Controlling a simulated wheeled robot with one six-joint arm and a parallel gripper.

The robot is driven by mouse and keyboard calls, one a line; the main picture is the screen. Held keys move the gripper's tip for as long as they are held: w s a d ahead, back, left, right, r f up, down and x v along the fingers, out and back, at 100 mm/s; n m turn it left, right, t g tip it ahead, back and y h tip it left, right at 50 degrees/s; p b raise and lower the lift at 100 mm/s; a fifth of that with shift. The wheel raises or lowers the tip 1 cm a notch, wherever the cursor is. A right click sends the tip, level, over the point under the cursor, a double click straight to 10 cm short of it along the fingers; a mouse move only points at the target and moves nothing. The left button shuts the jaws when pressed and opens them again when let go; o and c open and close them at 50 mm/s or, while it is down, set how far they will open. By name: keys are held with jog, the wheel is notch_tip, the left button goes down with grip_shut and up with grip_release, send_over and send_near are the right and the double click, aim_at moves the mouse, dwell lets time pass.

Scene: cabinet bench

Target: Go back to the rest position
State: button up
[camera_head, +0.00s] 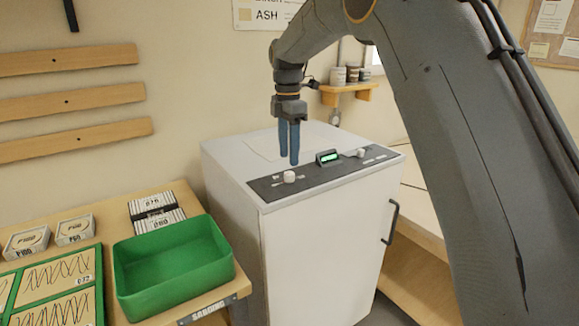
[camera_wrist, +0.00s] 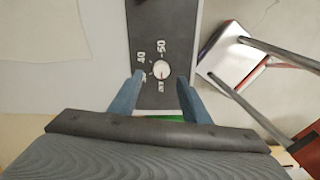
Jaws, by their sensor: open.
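My gripper (camera_head: 289,142) hangs pointing down above the white cabinet (camera_head: 325,240), over its dark control panel (camera_head: 330,172). Its two blue fingers are apart with nothing between them. In the wrist view my gripper (camera_wrist: 160,92) shows both fingers spread on either side of a round knob (camera_wrist: 161,70) with a red mark, beside printed numbers 40 and 50. The knob also shows in the head view as a white knob (camera_head: 289,176) just below the fingertips. I cannot tell the exact height of the fingertips above the panel.
A small green-lit display (camera_head: 328,157) and a second white knob (camera_head: 361,153) sit on the panel. A shelf with small jars (camera_head: 347,88) is on the wall behind.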

jog(key=shift+r, duration=1.2)
jog(key=s+d+f+m, duration=0.1)
jog(key=d, duration=0.1)
jog(key=s+d+f+m, duration=0.1)
jog(key=s+d+m, duration=0.1)
jog(key=s+d+f+m, duration=0.1)
jog(key=d+f+m, duration=0.1)
jog(key=shift+s+d, duration=0.15)
jog(key=shift+s, duration=0.15)
jog(key=s+d+f+m, duration=0.4)
jog(key=s+m, duration=0.2)
jog(key=s, duration=0.3)
jog(key=s+d+f+m, duration=0.5)
jog(key=s+m, duration=0.1)
jog(key=s, duration=0.4)
jog(key=s+d+f+m+t, duration=0.1)
jog(key=s+d+f+m, duration=0.3)
jog(key=s, duration=0.5)
jog(key=shift+s+d+f+m, duration=0.25)
jog(key=shift+s+d+m, duration=0.25)
jog(key=shift+m, duration=0.6)
jog(key=shift+w, duration=0.1)
